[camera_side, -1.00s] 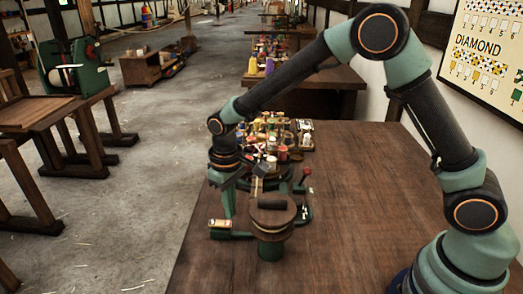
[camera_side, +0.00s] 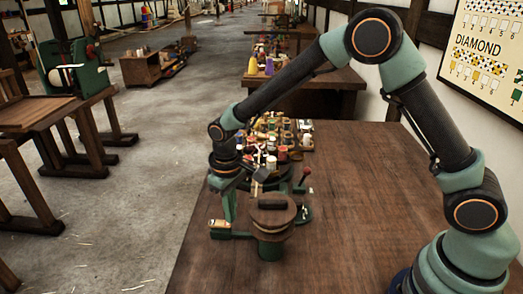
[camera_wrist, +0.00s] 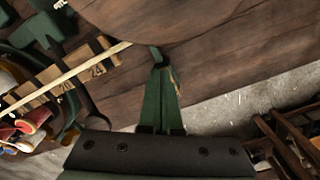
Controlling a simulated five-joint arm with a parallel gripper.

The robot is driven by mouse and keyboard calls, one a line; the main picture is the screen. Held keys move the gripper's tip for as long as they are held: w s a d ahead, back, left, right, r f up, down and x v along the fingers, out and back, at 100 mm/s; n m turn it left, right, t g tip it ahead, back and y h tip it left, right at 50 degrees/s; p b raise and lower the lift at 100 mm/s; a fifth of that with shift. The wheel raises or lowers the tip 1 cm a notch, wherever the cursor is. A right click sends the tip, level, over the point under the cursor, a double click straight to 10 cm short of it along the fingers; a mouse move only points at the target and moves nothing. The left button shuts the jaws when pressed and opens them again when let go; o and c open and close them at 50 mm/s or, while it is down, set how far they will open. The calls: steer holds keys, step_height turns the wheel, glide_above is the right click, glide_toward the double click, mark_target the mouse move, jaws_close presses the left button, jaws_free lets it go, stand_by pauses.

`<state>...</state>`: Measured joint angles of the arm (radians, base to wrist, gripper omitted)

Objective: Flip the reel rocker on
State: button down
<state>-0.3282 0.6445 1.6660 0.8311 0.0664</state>
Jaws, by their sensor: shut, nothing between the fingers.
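The reel rocker (camera_side: 219,224) looks like a small cream and orange-brown piece on the low green base at the left of the reel rig. Its tilt is too small to read. My gripper (camera_side: 231,219) points down, its green fingers just right of the rocker. I cannot tell whether they touch it. In the wrist view the fingers (camera_wrist: 160,72) are closed together and empty, tips close to the rim of the round wooden reel top (camera_wrist: 165,18). The fingers hide most of the rocker there. The reel top (camera_side: 272,215) stands to their right in the side view.
A lever with a red knob (camera_side: 306,171) rises behind the reel. Several spools and pots (camera_side: 275,140) crowd the bench beyond. A pale rod (camera_wrist: 65,77) crosses the wrist view at left. The bench top (camera_side: 350,190) right of the rig is clear.

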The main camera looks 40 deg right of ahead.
steer(key=shift+f, duration=0.55)
step_height(320, 180, up, 8)
stand_by(1.1)
steer(key=s+d+r+m+t, duration=0.1)
steer(key=s+d+r+t, duration=0.3)
steer(key=d+r, duration=0.5)
steer(key=s+d+r+m, duration=0.1)
steer(key=s+d, duration=0.1)
steer(key=s, duration=0.3)
steer(key=s+d+r+m+t, duration=0.1)
steer(key=s+d+r, duration=0.1)
steer(key=s, duration=0.3)
steer(key=shift+s+d+r+t, duration=0.2)
steer(key=shift+d+r+t, duration=0.1)
steer(key=shift+d, duration=0.5)
